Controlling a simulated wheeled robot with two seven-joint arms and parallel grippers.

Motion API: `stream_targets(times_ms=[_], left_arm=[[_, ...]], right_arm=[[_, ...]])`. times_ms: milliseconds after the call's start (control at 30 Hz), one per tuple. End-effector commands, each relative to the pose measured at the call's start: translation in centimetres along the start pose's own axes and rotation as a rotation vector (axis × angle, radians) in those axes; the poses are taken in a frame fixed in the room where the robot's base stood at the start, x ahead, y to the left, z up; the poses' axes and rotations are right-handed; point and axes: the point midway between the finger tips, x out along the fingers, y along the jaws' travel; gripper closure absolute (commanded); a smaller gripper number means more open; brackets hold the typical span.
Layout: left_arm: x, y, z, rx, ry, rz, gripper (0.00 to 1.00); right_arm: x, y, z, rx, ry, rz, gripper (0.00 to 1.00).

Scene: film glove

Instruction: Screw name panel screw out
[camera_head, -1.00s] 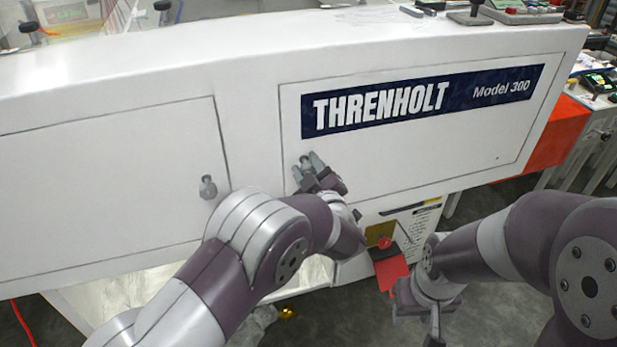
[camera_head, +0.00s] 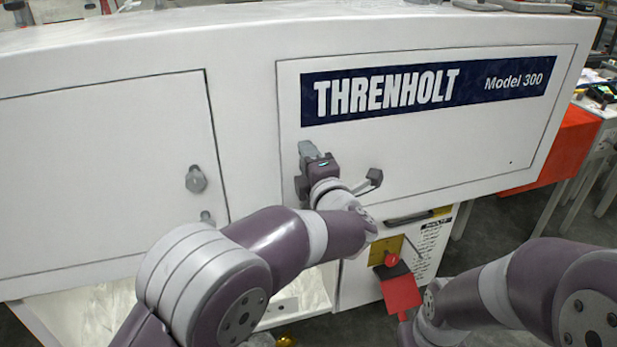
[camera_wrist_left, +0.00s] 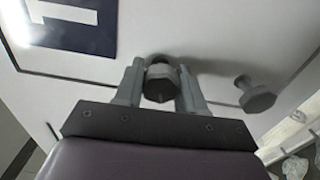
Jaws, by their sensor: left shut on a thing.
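The name panel (camera_head: 420,150) is a white plate with a dark blue "THRENHOLT Model 300" label (camera_head: 430,90). My left gripper (camera_head: 307,152) is at the panel's left edge, below the label's left end. In the left wrist view, its two fingers (camera_wrist_left: 160,88) are shut on the name panel screw (camera_wrist_left: 161,80), a grey round-headed piece between them. The corner of the label (camera_wrist_left: 75,22) shows at the upper left there. In the head view the gripper hides the screw. My right arm is at the lower right, with its gripper out of the picture.
A door (camera_head: 100,180) with a grey knob (camera_head: 195,180) is left of the panel; a knob also shows in the left wrist view (camera_wrist_left: 256,96). Below the panel are a red button (camera_head: 392,260) and a red plate (camera_head: 401,293). An orange-red block (camera_head: 560,150) stands at the right.

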Motion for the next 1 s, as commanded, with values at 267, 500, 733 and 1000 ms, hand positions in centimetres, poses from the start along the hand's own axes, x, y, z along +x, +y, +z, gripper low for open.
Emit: stream_targets(times_ms=[267, 500, 733, 1000], left_arm=[[0.0, -0.9, -0.1, -0.262, 0.001, 0.002, 0.91], [0.0, -0.8, -0.1, -0.491, 0.001, 0.002, 0.91], [0.0, -0.9, 0.0, -0.708, 0.0, 0.001, 0.91], [0.0, -0.8, 0.0, -0.965, 0.0, 0.002, 0.91]], right_arm=[[5.0, 0.0, 0.6, 0.0, 0.0, 0.0, 0.57], [8.3, 0.0, 1.0, 0.0, 0.0, 0.0, 0.57], [11.4, 0.0, 1.4, 0.0, 0.0, 0.0, 0.57], [14.7, 0.0, 1.8, 0.0, 0.0, 0.0, 0.57]])
